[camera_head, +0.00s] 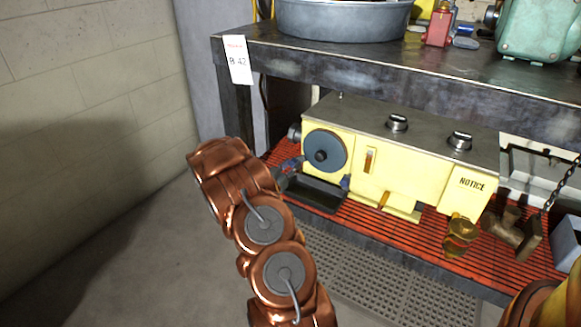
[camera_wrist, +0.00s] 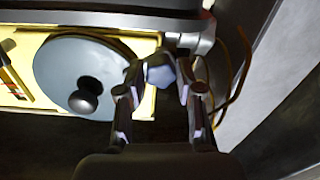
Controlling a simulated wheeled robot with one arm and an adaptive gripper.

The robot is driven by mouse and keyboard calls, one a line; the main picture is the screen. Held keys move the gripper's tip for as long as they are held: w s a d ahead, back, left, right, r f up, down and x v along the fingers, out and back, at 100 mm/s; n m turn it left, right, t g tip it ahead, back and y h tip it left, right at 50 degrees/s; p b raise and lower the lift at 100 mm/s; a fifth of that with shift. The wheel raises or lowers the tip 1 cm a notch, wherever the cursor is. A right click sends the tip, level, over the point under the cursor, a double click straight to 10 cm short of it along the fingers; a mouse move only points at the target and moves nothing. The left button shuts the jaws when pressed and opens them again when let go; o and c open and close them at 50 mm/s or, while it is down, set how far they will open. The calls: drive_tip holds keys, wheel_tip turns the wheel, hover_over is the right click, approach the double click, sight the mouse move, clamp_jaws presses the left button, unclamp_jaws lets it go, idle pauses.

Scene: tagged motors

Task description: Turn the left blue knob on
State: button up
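A yellow machine (camera_head: 345,165) stands on the shelf under the workbench. A blue-grey knob (camera_wrist: 160,72) is in line with the gap between my fingertips in the wrist view. My gripper (camera_head: 288,168) is low at the machine's left end in the head view, and it shows large in the wrist view (camera_wrist: 160,80). Its two fingers stand apart, one on each side of the knob; I cannot tell whether they touch it. A second small blue knob (camera_head: 345,183) shows below and right of the disc on the machine's front.
A large blue-grey disc with a black centre (camera_head: 325,151) is close beside my gripper, also in the wrist view (camera_wrist: 80,70). A dark tray (camera_head: 315,194) lies in front. The workbench edge (camera_head: 360,75) overhangs the machine. Brass fittings (camera_head: 461,235) stand at the right.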

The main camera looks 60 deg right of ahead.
clamp_jaws()
drive_tip(key=shift+m+p, duration=0.35)
drive_tip(key=shift+m, duration=0.15)
drive_tip(key=shift+o, duration=2.4)
unclamp_jaws()
drive_tip(key=a, duration=1.2)
drive_tip(key=shift+s, duration=0.4)
